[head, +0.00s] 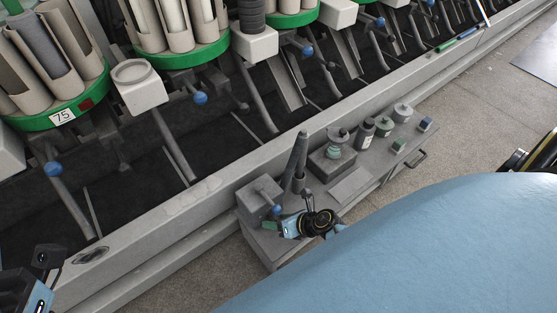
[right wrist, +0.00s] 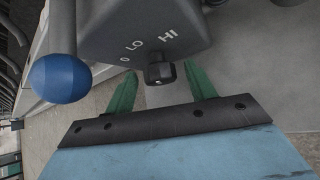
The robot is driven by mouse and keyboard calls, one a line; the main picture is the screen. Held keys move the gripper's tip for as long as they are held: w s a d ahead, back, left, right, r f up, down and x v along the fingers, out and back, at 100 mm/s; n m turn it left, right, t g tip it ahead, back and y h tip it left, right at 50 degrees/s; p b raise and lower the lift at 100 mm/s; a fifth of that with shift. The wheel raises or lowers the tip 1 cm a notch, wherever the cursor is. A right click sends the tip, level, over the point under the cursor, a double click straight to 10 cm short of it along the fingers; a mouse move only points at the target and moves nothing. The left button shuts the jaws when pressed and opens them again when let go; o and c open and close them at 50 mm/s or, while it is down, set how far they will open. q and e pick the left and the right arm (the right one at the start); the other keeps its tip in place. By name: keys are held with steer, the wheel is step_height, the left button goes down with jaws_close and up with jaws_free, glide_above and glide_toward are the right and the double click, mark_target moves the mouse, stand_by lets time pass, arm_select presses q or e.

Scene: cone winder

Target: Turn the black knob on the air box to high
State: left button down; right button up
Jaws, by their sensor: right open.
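The grey air box (head: 259,200) stands at the near left end of the low grey bench. In the right wrist view the air box (right wrist: 105,25) shows the marks 0, LO and HI. The black knob (right wrist: 160,75) sticks out below these marks; I cannot tell which mark it points to. My right gripper (head: 281,226) is at the box's front side. In the right wrist view its green fingers (right wrist: 161,72) are apart, one on each side of the knob, with gaps visible. My left wrist shows at the lower left of the head view; its fingers are hidden.
A blue ball-ended lever (right wrist: 58,78) is left of the knob. The bench (head: 350,187) also holds a dark upright post (head: 298,160), a block with a greenish bobbin and several small containers. The winder with its cones (head: 45,50) runs behind. The floor in front is clear.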

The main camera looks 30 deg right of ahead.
steer(key=c, duration=1)
steer(key=shift+o, duration=0.2)
steer(key=shift+y, duration=0.3)
steer(key=shift+d+f+m+y, duration=0.1)
steer(key=shift+d+m+y, duration=0.05)
steer(key=shift+m+y, duration=0.4)
steer(key=shift+d+f+m+t+y, duration=0.15)
steer(key=shift+m+t+y, duration=0.25)
steer(key=shift+m+y, duration=0.6)
steer(key=shift+s+y, duration=0.1)
steer(key=shift+y, duration=0.35)
steer(key=o, duration=1)
steer(key=shift+c, duration=0.2)
